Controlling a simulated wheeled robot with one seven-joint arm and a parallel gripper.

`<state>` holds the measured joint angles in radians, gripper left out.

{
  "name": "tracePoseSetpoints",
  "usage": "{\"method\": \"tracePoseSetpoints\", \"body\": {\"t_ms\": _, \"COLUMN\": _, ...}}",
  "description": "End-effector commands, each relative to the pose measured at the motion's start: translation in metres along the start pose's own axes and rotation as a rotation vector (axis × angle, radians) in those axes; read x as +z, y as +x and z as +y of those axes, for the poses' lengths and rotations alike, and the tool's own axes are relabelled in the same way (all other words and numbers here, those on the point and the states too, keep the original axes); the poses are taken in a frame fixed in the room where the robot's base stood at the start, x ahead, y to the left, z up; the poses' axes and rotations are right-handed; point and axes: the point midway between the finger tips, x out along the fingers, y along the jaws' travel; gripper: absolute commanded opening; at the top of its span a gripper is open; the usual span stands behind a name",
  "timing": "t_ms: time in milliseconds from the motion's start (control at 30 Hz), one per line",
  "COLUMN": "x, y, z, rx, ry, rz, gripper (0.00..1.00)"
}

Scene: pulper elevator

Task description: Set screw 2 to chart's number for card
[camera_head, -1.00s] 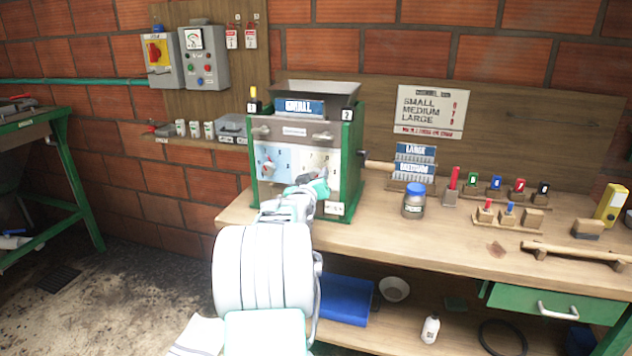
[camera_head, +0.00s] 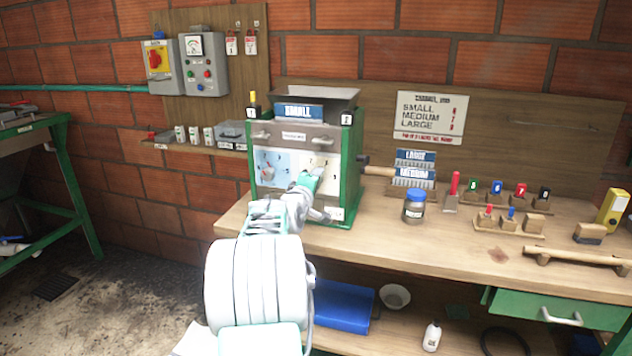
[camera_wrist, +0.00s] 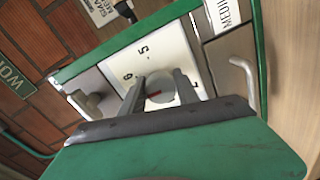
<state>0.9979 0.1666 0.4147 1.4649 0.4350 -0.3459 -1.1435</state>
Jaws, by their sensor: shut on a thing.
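The machine (camera_head: 350,150) stands on the bench with a blue card reading SMALL (camera_head: 298,111) on its hopper. The chart (camera_head: 430,116) on the back board lists SMALL, MEDIUM and LARGE with red numbers, too small to read surely. Screw 2's white dial plate (camera_head: 326,162) is at the right of the machine's front. My gripper (camera_head: 313,174) is at this dial and partly covers it. In the wrist view my gripper (camera_wrist: 160,84) has one finger on each side of the round knob (camera_wrist: 160,92), shut on it. A red pointer mark shows on the knob; 5 and 6 are printed nearby.
The bluish dial (camera_head: 272,166) of the other screw is just left of my gripper. LARGE and MEDIUM cards (camera_head: 414,168) stand right of the machine. A blue-lidded jar (camera_head: 414,207) and several small stamps are on the bench. The front bench right of the machine is partly clear.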

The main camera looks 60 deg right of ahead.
Motion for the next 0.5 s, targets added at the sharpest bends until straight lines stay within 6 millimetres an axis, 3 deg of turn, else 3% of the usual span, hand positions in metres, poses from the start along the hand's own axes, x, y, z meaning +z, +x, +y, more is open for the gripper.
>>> {"method": "tracePoseSetpoints", "body": {"t_ms": 500, "x": -0.0011, "y": -0.0001, "z": 0.0004, "rx": 0.003, "ry": -0.437, "rz": -0.037, "gripper": 0.0}}
